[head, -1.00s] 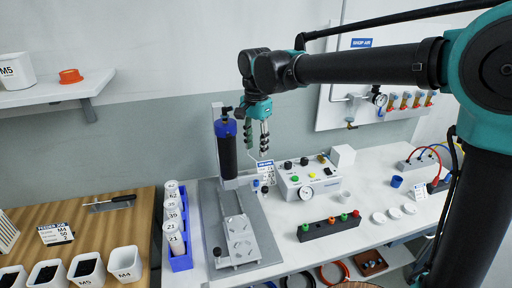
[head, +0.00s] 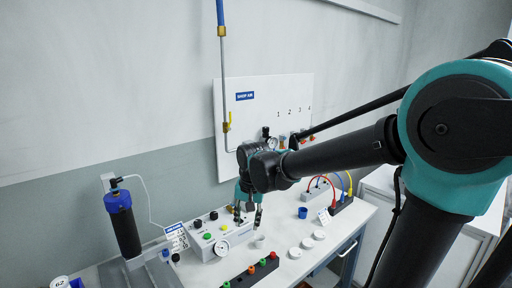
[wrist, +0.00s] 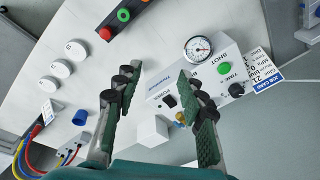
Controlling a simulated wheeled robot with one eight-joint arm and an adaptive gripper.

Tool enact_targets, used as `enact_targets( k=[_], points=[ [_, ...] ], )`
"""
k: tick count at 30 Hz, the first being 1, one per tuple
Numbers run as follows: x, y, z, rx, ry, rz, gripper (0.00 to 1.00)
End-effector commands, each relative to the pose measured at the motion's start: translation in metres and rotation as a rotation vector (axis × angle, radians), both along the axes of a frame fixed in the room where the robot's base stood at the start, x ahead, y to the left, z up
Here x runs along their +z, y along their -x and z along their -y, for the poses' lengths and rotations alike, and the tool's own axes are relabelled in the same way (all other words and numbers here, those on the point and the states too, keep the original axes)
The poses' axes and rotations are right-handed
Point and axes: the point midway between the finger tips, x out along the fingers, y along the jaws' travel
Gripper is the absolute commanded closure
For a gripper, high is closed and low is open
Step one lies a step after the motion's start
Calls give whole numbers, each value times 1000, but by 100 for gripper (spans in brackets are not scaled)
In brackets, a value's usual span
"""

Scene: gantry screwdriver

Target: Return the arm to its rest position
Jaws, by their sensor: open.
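My gripper (head: 248,215) hangs from the wrist of my arm, above the white bench, in front of the control box in the head view. In the wrist view my gripper (wrist: 160,95) shows its two green-padded fingers spread apart with nothing between them. No object is held.
A black-and-blue cylinder (head: 123,225) stands at the left. White round caps (head: 307,243) and a blue cup (head: 302,212) sit on the bench. A dark bar with coloured buttons (head: 250,272) is at the front. The shop-air panel (head: 265,100) is on the wall behind.

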Motion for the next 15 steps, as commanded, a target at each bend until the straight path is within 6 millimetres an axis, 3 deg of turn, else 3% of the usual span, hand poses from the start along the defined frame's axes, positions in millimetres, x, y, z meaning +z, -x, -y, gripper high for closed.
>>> enact_targets(
  k=[1, 3, 9, 15],
  points=[
    [-11, 4, 30, 1, 1, 20, 60],
    [-25, 11, 66, 24, 7, 52, 60],
    [-67, 48, 154, 85, 49, 142, 60],
    [-100, 88, 206, 134, 105, 205, 60]
  ],
)
